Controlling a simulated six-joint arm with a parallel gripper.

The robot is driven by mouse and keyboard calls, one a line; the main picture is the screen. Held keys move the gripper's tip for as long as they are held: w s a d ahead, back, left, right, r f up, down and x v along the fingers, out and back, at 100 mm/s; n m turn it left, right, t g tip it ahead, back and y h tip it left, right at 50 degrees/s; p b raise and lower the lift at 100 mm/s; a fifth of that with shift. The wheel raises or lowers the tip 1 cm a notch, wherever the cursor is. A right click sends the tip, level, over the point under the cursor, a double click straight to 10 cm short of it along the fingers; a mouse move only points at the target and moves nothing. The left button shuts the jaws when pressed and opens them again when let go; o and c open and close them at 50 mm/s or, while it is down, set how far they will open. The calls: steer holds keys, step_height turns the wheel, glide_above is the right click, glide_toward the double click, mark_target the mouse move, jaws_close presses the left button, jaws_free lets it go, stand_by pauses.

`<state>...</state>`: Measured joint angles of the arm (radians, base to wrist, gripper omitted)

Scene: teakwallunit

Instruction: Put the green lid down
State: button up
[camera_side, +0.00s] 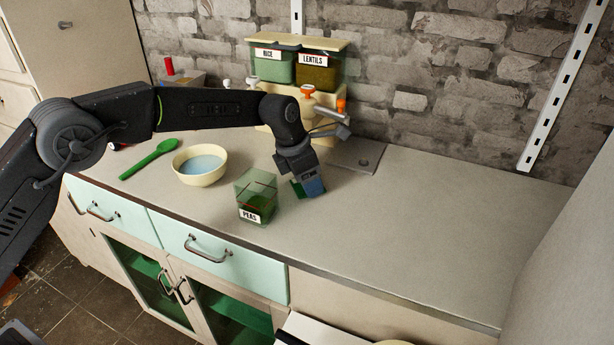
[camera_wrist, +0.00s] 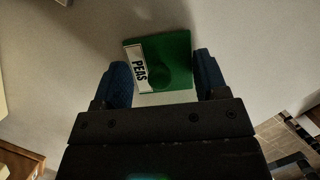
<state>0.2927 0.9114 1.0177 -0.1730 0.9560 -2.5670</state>
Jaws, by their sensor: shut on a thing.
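The green lid (camera_wrist: 175,48) is square, with a white PEAS label along one edge and a round shape near its middle. It sits between the blue fingers of my gripper (camera_wrist: 163,80) in the wrist view. In the side view my gripper (camera_side: 308,187) points down low over the counter, shut on the lid, and only a green edge of the lid (camera_side: 296,188) shows. I cannot tell whether the lid touches the counter. The clear PEAS container (camera_side: 257,190) stands open just left of my gripper, with green contents low inside.
A cream bowl (camera_side: 200,168) and a green spoon (camera_side: 150,158) lie to the left on the counter (camera_side: 400,230). Behind my gripper stand RICE (camera_side: 273,68) and LENTILS (camera_side: 317,75) containers under a wooden board. The counter to the right is clear.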

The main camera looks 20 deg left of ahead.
steer(key=o, duration=0.9)
steer(key=shift+f, duration=0.1)
steer(key=shift+o, duration=0.2)
steer(key=v, duration=1.2)
steer(key=shift+r, duration=0.2)
